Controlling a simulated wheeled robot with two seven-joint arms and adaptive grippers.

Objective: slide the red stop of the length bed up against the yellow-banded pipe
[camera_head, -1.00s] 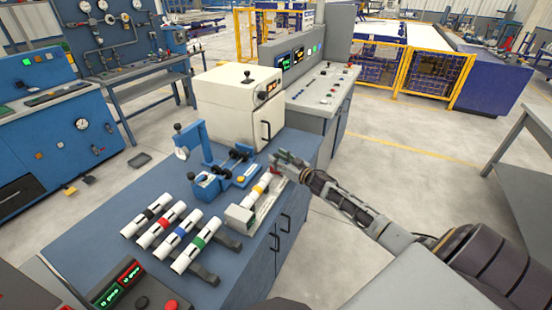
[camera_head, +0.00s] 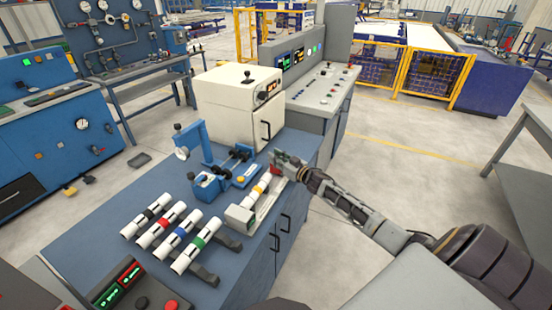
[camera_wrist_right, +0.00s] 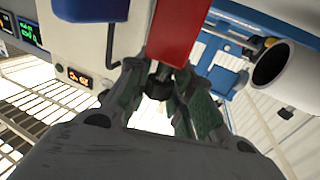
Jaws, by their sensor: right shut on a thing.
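The yellow-banded pipe (camera_head: 260,188) is white and lies along the length bed (camera_head: 240,214) near the right edge of the blue bench. The red stop (camera_head: 275,171) is at the bed's far end, mostly hidden by my right gripper (camera_head: 280,160). In the right wrist view the red stop (camera_wrist_right: 180,32) is between the fingers of my right gripper (camera_wrist_right: 162,82), which is shut on it. The open end of a white pipe (camera_wrist_right: 285,65) shows there to the right, apart from the stop in the picture. The exact gap cannot be told. My left gripper is not in view.
Several white pipes with coloured bands, one green (camera_head: 199,241), lie on a rack at the front left. A blue fixture (camera_head: 208,182) stands left of the bed. A cream cabinet (camera_head: 233,100) stands behind. Floor right of the bench is free.

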